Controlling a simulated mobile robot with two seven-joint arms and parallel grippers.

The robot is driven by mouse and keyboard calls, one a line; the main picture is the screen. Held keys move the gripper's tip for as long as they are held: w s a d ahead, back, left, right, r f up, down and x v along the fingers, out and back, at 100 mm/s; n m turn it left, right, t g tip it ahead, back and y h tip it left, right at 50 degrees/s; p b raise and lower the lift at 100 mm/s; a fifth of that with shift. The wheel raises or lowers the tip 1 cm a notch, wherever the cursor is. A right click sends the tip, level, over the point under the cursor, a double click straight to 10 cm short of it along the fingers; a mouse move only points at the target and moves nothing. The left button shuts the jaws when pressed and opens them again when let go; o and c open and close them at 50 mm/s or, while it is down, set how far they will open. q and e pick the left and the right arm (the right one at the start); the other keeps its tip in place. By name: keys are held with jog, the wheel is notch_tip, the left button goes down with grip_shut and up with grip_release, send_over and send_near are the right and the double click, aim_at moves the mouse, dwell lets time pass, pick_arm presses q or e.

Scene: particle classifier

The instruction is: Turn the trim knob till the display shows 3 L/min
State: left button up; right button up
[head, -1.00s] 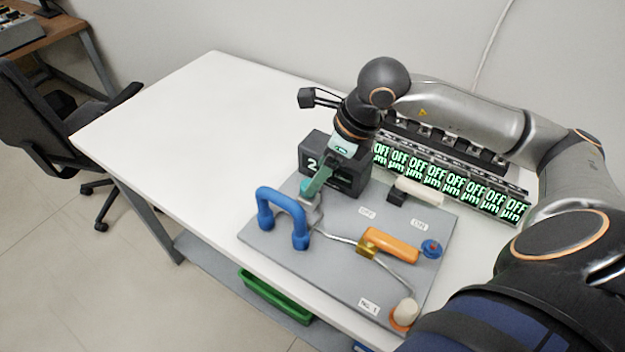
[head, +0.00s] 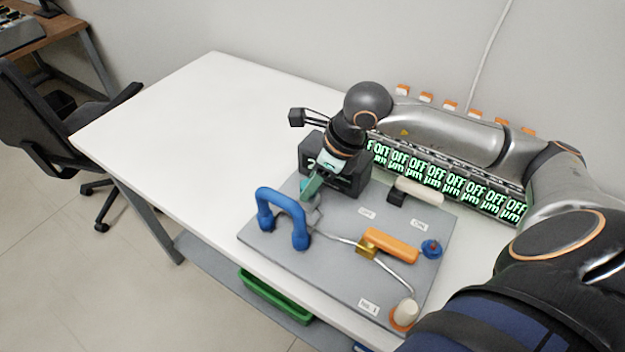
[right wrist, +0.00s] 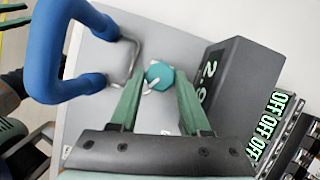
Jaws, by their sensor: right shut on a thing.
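The teal trim knob (right wrist: 160,75) sits on the grey panel (right wrist: 105,60), with a pale pointer mark on it. My right gripper (head: 305,195) is shut on the knob, with a green finger on either side of it in the right wrist view. In the head view the knob is mostly hidden behind the fingers. The dark display box (right wrist: 240,85) stands close beside it. Its light digits (right wrist: 207,75) show a 2, a point and what looks like a 9. In the head view my wrist covers most of them.
A blue handle (head: 283,215) rises from the panel close to my right gripper. An orange-handled valve (head: 390,245), a blue knob (head: 431,249) and a row of displays reading OFF (head: 450,180) lie to the right. The white table (head: 190,120) is clear at left.

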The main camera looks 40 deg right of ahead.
grip_shut()
jog(key=shift+w+f+b, duration=0.1)
jog(key=shift+f+b, duration=0.05)
jog(key=shift+b, duration=0.5)
jog(key=shift+d+n+b, duration=0.1)
jog(key=shift+n+b, duration=0.25)
jog(key=shift+n, duration=0.15)
jog(key=shift+y, duration=0.3)
jog(key=shift+r+n, duration=0.2)
jog(key=shift+n, duration=0.1)
jog(key=o, duration=0.7)
grip_release()
pick_arm(q)
jog(key=shift+w+d+f, duration=0.4)
jog(key=shift+d+f, duration=0.05)
jog(key=shift+d, duration=0.1)
